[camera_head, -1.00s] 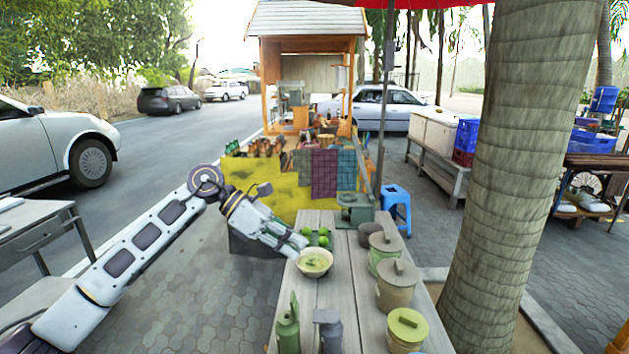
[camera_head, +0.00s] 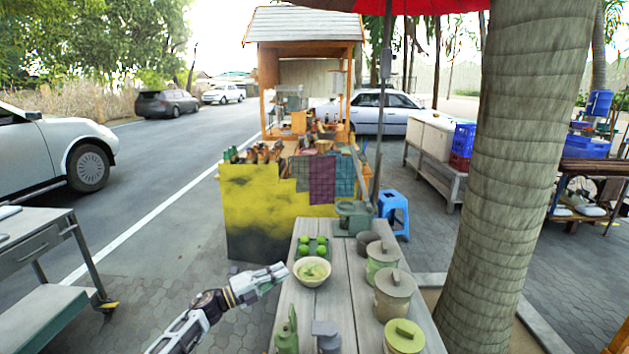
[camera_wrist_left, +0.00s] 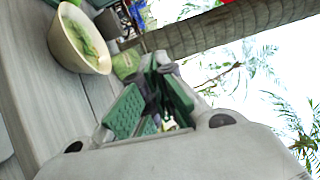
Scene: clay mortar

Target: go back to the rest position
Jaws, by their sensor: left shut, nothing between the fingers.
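My left gripper (camera_head: 283,270) is in the head view, at the left edge of the wooden table, just left of and slightly in front of the bowl. Its green-padded fingers (camera_wrist_left: 150,95) are shut and empty in the left wrist view. The cream bowl (camera_head: 312,272) with green contents stands on the table; it also shows in the left wrist view (camera_wrist_left: 62,45), apart from the fingers. My right gripper is in neither view.
The wooden table (camera_head: 337,298) carries green limes (camera_head: 320,250), lidded jars (camera_head: 394,292), a green bottle (camera_head: 287,338) and a grey-green device (camera_head: 353,216). A tree trunk (camera_head: 505,170) stands right of it. Paving to the left is open up to a metal cart (camera_head: 40,250).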

